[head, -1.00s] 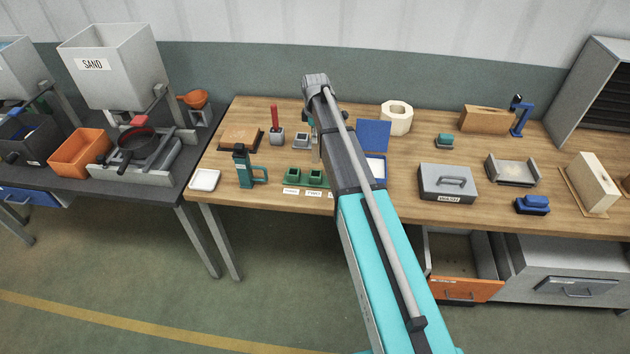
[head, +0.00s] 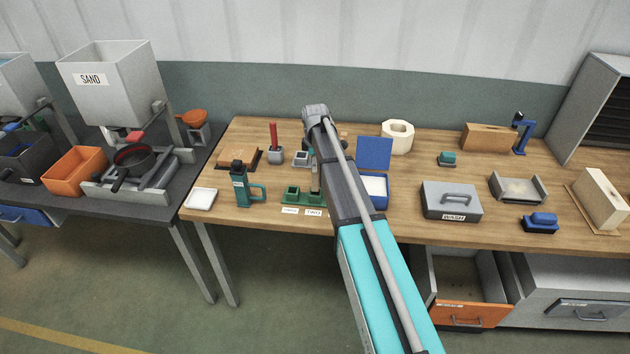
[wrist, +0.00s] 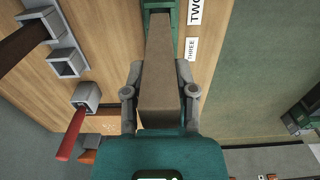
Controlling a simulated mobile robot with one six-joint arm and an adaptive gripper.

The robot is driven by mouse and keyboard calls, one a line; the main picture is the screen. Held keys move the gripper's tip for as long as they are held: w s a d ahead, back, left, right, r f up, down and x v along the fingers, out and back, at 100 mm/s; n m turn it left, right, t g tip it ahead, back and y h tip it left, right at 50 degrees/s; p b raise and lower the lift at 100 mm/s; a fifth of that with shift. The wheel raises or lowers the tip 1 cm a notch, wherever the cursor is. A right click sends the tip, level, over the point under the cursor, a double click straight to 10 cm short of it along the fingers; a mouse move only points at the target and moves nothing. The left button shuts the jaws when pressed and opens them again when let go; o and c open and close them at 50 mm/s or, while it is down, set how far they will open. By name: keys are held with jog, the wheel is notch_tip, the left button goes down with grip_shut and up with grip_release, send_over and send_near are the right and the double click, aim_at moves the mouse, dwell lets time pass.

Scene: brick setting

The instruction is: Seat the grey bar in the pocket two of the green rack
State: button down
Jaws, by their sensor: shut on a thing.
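My gripper (wrist: 160,78) is shut on the grey bar (wrist: 160,50), with one finger on each side of it in the wrist view. The bar's far end reaches the green rack (wrist: 146,4) near the TWO label. Whether the end is in a pocket or only above it, I cannot tell. The bar (head: 315,180) shows upright at the rack beside my arm, which hides the rack's right part and most of the gripper.
A teal bottle-like tool (head: 240,185) stands left of the rack. A red-handled tool in a grey holder (head: 275,156) is behind it. An open blue box (head: 374,153) is right of my arm. A grey WASH box (head: 451,200) sits farther right.

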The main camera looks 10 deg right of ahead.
aim_at(315, 174)
jog(key=shift+f, duration=0.5)
jog(key=shift+f+b, duration=1.85)
jog(key=shift+b, duration=0.25)
jog(key=shift+f, duration=0.15)
jog(key=shift+c, duration=2)
grip_release()
notch_tip(315, 174, up, 12)
jog(key=p, duration=1.2)
jog(key=shift+r, duration=0.2)
